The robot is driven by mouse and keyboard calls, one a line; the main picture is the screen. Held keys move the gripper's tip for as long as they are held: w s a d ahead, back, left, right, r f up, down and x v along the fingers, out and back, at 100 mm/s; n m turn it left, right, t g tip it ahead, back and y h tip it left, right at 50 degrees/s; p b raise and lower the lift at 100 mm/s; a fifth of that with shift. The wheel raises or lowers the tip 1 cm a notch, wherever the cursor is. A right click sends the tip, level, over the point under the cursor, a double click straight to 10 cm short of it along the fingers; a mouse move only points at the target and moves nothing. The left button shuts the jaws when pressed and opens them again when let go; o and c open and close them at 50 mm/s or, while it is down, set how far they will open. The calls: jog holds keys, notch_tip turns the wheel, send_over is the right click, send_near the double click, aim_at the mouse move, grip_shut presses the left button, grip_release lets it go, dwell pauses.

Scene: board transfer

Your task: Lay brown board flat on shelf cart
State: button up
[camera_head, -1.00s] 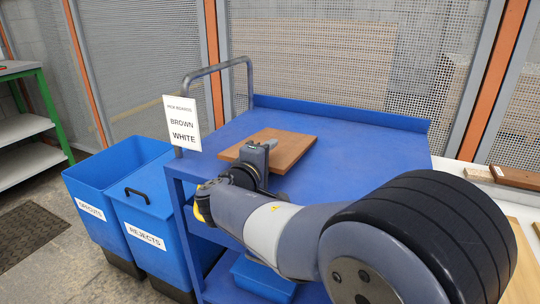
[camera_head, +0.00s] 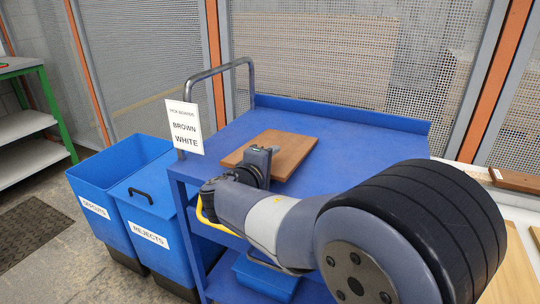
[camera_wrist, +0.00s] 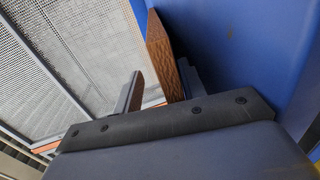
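The brown board (camera_head: 290,152) is over the top shelf of the blue shelf cart (camera_head: 350,150), near its left side, and looks flat or nearly so. My gripper (camera_head: 260,160) is at the board's near edge. In the wrist view, the brown board (camera_wrist: 165,60) reaches between the two fingers of my gripper (camera_wrist: 160,88). A gap shows between the left finger and the board, so the gripper is open around it. The right finger is close to the board on the shelf side; whether it touches is unclear. The board's underside is hidden.
A sign (camera_head: 184,127) reading brown and white is by the cart's handle (camera_head: 220,68). Blue bins (camera_head: 150,225) stand left of the cart. The shelf is clear right of and behind the board. Another brown board (camera_head: 515,180) lies on a light surface at right.

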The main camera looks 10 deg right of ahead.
jog(key=shift+s+a+f+g+y+p, duration=0.25)
jog(key=shift+f+g+y+p, duration=0.35)
jog(key=shift+p, duration=1.1)
jog(key=g+p, duration=0.1)
jog(key=p, duration=0.2)
jog(key=r+g+y+p, duration=0.1)
jog(key=p, duration=0.3)
jog(key=shift+s, duration=0.15)
jog(key=g+y+p, duration=0.1)
jog(key=p, duration=0.4)
jog(key=g+y+p, duration=0.1)
jog(key=p, duration=0.4)
jog(key=shift+s+a+g, duration=0.1)
jog(key=shift+s+g, duration=0.15)
jog(key=shift+g, duration=0.15)
jog(key=g+p, duration=0.1)
jog(key=p, duration=0.4)
jog(key=g+y+p, duration=0.1)
jog(key=p, duration=0.4)
jog(key=shift+s+r+y, duration=0.15)
jog(key=shift+r+y, duration=0.1)
jog(key=shift+y, duration=0.05)
jog(key=shift+f+p, duration=0.1)
jog(key=shift+p, duration=0.55)
jog(key=shift+a, duration=0.15)
